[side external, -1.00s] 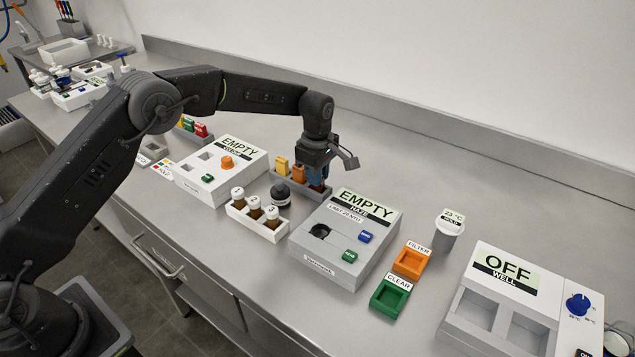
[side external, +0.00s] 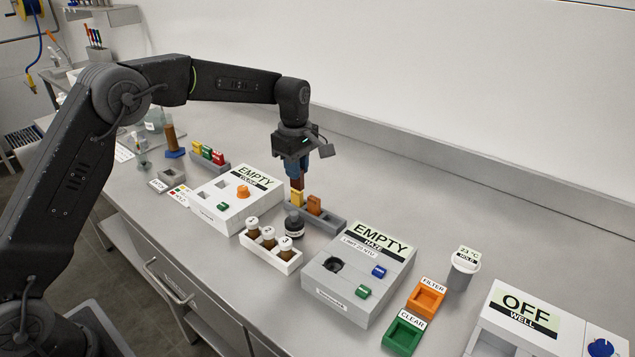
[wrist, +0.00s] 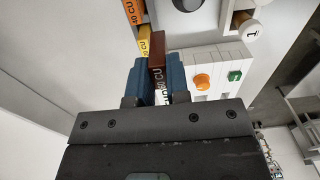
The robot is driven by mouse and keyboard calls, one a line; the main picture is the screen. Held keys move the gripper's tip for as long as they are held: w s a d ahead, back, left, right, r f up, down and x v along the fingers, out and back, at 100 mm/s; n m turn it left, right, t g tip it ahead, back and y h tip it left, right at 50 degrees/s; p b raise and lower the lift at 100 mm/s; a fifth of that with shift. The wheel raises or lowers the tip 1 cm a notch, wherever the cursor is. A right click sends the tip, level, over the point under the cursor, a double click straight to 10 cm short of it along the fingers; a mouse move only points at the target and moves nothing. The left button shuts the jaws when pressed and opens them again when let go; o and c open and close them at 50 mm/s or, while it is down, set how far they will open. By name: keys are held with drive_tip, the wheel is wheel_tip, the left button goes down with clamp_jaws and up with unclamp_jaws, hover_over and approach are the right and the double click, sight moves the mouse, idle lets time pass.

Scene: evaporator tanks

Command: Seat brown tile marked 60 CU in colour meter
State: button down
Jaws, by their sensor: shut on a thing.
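My gripper (side external: 297,172) is shut on the dark brown tile (side external: 297,184), which hangs below the blue fingers. In the wrist view the brown tile (wrist: 157,50) shows between the two fingers, with 60 CU lettering partly visible. The tile is raised above the grey rack (side external: 330,221), near the yellow tile (side external: 297,199) in the picture. An orange tile (side external: 314,205) also stands in that rack. The white colour meter (side external: 240,212), its display reading EMPTY, stands left of the rack, with square openings, an orange knob (side external: 243,191) and a green button (side external: 223,206) on top.
A white rack of capped vials (side external: 270,254) and a dark round-topped item (side external: 294,226) stand between the colour meter and the haze meter (side external: 345,290). Orange and green trays lie further right. A rack of coloured pieces (side external: 209,155) stands behind the colour meter.

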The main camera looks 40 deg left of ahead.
drive_tip(key=s+a+r, duration=0.2)
drive_tip(key=s+a, duration=0.2)
drive_tip(key=a, duration=0.4)
drive_tip(key=s+a+r, duration=0.2)
drive_tip(key=s+a, duration=0.2)
drive_tip(key=a, duration=0.4)
drive_tip(key=s+a, duration=1.1)
drive_tip(key=s, duration=0.3)
drive_tip(key=shift+w+d+f, duration=1.05)
drive_tip(key=shift+w+f, duration=0.5)
drive_tip(key=shift+f, duration=0.25)
drive_tip(key=shift+w+d+f, duration=1.05)
drive_tip(key=shift+w+f, duration=0.5)
drive_tip(key=shift+f, duration=0.25)
drive_tip(key=shift+w+d+f, duration=1.05)
drive_tip(key=shift+w+f, duration=0.5)
drive_tip(key=shift+f, duration=0.25)
drive_tip(key=shift+f, duration=0.15)
drive_tip(key=c, duration=1.1)
unclamp_jaws()
